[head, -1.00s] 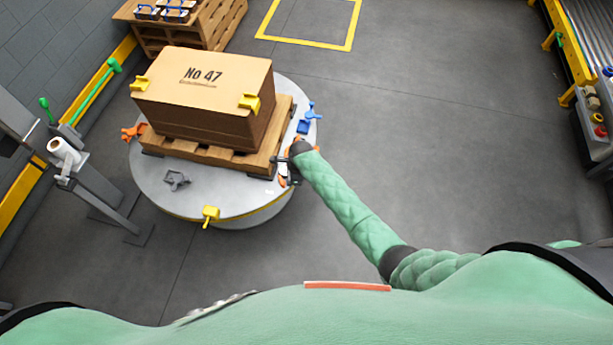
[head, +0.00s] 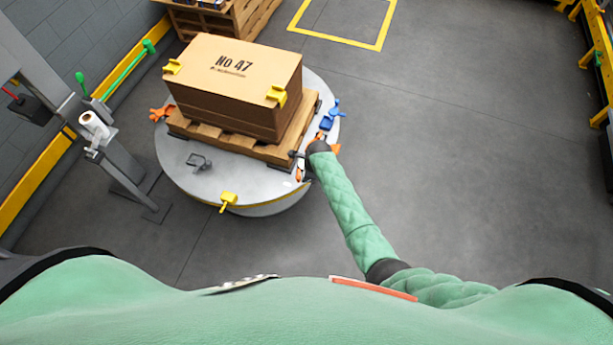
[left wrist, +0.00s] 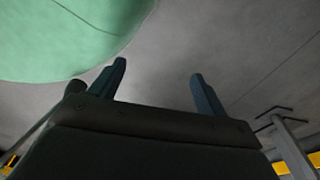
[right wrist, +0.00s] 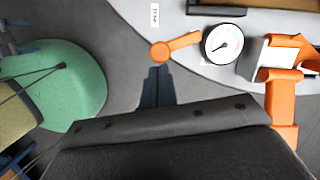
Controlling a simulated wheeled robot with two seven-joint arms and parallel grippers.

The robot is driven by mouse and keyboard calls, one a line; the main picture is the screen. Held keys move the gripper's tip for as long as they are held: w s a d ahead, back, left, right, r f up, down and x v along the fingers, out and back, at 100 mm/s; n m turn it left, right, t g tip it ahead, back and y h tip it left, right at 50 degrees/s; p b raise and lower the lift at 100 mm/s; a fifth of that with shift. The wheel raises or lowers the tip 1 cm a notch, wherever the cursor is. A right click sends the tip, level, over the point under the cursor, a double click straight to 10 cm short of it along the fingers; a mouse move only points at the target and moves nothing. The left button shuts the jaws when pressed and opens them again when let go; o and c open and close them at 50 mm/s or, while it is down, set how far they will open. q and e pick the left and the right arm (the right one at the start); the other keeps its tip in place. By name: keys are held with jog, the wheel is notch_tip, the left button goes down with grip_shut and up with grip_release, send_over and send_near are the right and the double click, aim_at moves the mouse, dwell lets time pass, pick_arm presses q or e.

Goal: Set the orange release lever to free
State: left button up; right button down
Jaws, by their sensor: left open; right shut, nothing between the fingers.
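In the right wrist view an orange lever (right wrist: 180,44) with a round knob end sticks out to the left from beside a white dial gauge (right wrist: 223,44), at the turntable's edge. My right gripper (right wrist: 157,72) is shut and empty. Its fingertips appear right by the lever's knob; I cannot tell whether they touch. In the head view my right arm reaches the turntable's right side and largely covers this lever. My left gripper (left wrist: 160,85) is open and empty, away from the turntable, over bare floor in the left wrist view.
The turntable (head: 180,180) bears a pallet (head: 215,143) with a carton (head: 235,85) marked No 47. Blue (head: 329,117), yellow (head: 228,201), grey (head: 199,162) and another orange fitting (head: 161,112) sit around it. A post stands left. Floor at right is clear.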

pick_arm(q)
jog(key=shift+w+r, duration=0.1)
jog(key=s+a+p, duration=0.1)
jog(key=s+p, duration=0.1)
jog(key=s, duration=0.4)
jog(key=w+b, duration=0.2)
jog(key=w, duration=0.5)
jog(key=shift+w+r+b, duration=0.15)
jog(key=shift+w+b, duration=0.05)
jog(key=shift+b, duration=0.2)
pick_arm(e)
jog(key=d+r, duration=0.6)
jog(key=r, duration=0.3)
jog(key=shift+s+d+r, duration=0.2)
jog(key=shift+s+r, duration=0.1)
jog(key=shift+r, duration=0.05)
pick_arm(q)
jog(key=shift+s+d, duration=0.1)
jog(key=shift+d, duration=0.05)
